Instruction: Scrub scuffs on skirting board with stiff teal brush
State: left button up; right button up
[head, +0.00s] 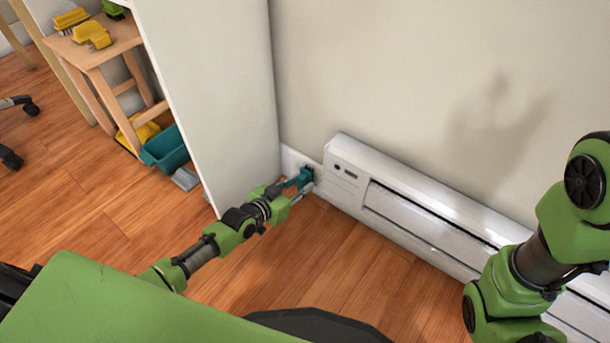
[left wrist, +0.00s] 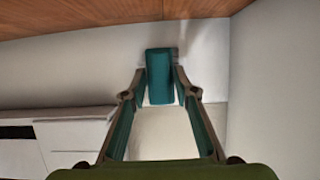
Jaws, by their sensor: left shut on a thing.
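The teal brush (head: 306,174) is held at the skirting board (head: 291,160), in the corner between the white cabinet side and the heater. My left gripper (head: 298,183) is shut on it. In the left wrist view the teal brush (left wrist: 160,76) sits between the two fingertips of my left gripper (left wrist: 160,90), in front of the white skirting board (left wrist: 205,75). I cannot tell whether the bristles touch the board. Grey smudges show on the board near the brush. My right arm shows at the right of the head view, but its gripper is out of frame.
A long white baseboard heater (head: 345,190) runs along the wall just right of the brush. A tall white panel (head: 215,90) stands close on the left. A wooden stool (head: 90,50) with yellow items, a teal bin (head: 165,150) and a grey item are beyond it. Wooden floor lies clear in front.

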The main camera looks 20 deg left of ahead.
pick_arm(q)
jog(key=shift+w+a+b, duration=0.2)
jog(key=shift+a+b, duration=0.15)
jog(key=shift+a, duration=0.15)
jog(key=shift+w+a+b, duration=0.2)
jog(key=shift+a+b, duration=0.1)
jog(key=shift+a, duration=0.2)
jog(key=shift+w+a+b, duration=0.25)
jog(key=shift+a+b, duration=0.05)
jog(key=shift+a, duration=0.35)
jog(key=shift+r, duration=0.1)
jog(key=shift+s+d+r+p, duration=0.15)
jog(key=shift+s+d+p, duration=0.05)
jog(key=shift+d+p, duration=0.4)
jog(key=shift+s+d+p, duration=0.3)
jog(key=shift+d+p, duration=0.45)
jog(key=shift+d, duration=0.1)
jog(key=shift+s+d+p, duration=0.2)
jog(key=shift+d+p, duration=0.2)
jog(key=shift+d, duration=0.35)
